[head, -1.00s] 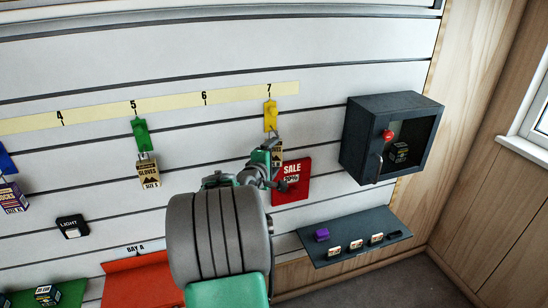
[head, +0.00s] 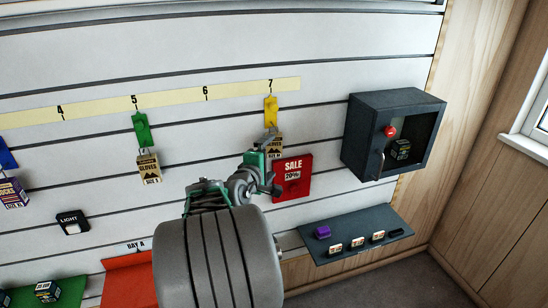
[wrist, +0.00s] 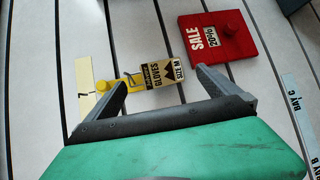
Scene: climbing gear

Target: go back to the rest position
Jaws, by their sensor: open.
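My gripper (head: 270,165) is in front of the slatted wall, below the number 7, with my arm reaching up from the bottom of the head view. In the wrist view my gripper (wrist: 163,82) has its two fingers spread apart. A gloves package marked size M (wrist: 163,74) hangs from a yellow hook piece (wrist: 125,82) beyond the fingers, and nothing is clamped between them. In the head view the yellow piece (head: 271,110) is clear, while the gloves package (head: 276,143) is partly hidden by the gripper.
A red sale sign (head: 293,178) is close to the right of the gripper. A dark open-fronted box (head: 375,103) and a dark shelf (head: 350,246) are farther right. Another gloves package (head: 149,168) hangs under 5. A red tray (head: 128,283) is at lower left.

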